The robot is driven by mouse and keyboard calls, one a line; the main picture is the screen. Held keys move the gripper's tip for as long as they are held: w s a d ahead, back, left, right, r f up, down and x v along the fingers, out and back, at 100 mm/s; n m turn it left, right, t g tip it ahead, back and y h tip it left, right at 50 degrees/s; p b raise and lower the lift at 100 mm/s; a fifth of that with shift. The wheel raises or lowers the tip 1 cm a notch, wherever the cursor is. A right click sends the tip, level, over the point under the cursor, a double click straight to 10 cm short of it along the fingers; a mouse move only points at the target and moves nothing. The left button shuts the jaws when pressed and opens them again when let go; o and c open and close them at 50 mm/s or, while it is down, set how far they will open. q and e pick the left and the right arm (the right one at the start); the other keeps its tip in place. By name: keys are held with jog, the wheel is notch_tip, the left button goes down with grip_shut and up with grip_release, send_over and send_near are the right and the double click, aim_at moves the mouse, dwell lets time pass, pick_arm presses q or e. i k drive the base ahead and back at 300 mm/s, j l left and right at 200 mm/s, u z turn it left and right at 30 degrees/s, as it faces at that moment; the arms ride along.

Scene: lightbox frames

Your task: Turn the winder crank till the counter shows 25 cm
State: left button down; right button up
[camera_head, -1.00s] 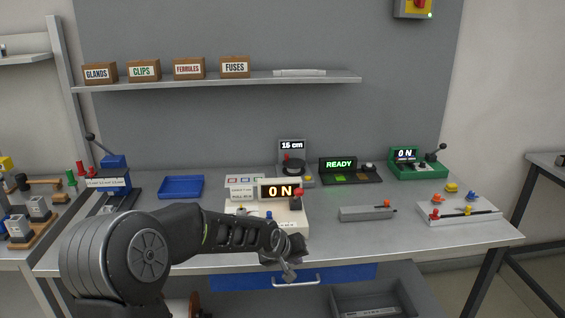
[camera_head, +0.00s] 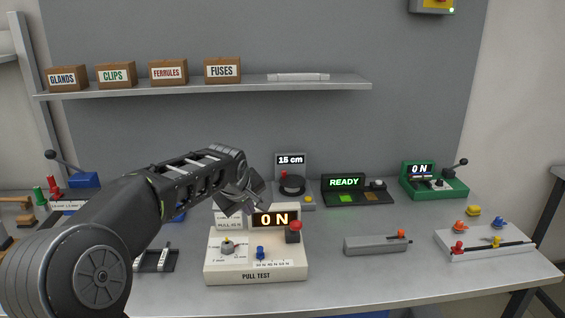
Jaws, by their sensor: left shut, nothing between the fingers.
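The winder (camera_head: 292,186) stands at the back middle of the bench. It has a dark round drum and a small red knob (camera_head: 284,174) that looks like its crank handle. Its counter (camera_head: 290,160) reads 15 cm. My left gripper (camera_head: 240,203) is shut and empty, in front of and to the left of the winder, above the back left of the pull test unit. It looks apart from the crank. My right gripper is not in view.
The white pull test unit (camera_head: 255,272) reads 0 N and stands in front of the winder. A READY panel (camera_head: 358,197) and a green 0 N device (camera_head: 436,186) stand to the right. A grey block (camera_head: 375,245) lies front right. A shelf (camera_head: 200,88) with labelled boxes is above.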

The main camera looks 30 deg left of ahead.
aim_at(292, 185)
jog(key=i+j, duration=0.25)
jog(key=i, duration=0.15)
jog(key=i+j, duration=0.3)
jog(key=i, duration=0.1)
